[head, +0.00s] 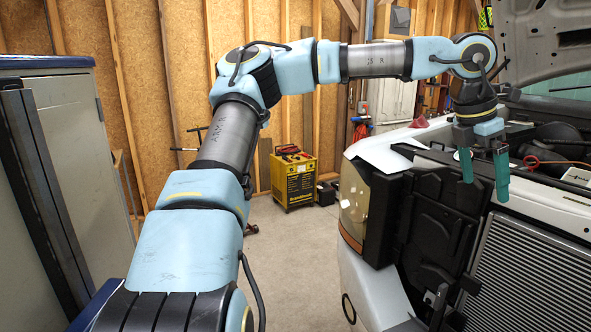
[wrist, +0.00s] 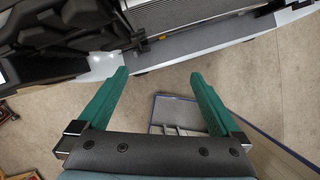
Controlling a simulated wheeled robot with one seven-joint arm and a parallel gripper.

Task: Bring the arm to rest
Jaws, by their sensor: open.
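My light-blue and grey arm stretches up from the bottom of the head view and bends right at its elbow. My gripper (head: 484,181) hangs downward at its end, in front of the pickup's opened front. Its two green fingers are apart with nothing between them. In the wrist view, my gripper (wrist: 160,78) also shows open and empty, over the floor and the lower edge of the truck's front. From these views I cannot tell the exact gap between the fingertips and the truck.
The pickup's headlight (head: 355,203), black front panel (head: 435,225) and radiator (head: 530,275) are close by the gripper. A grey cabinet (head: 60,170) stands at left. A yellow machine (head: 293,181) stands by the wooden wall. Mid-floor is clear.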

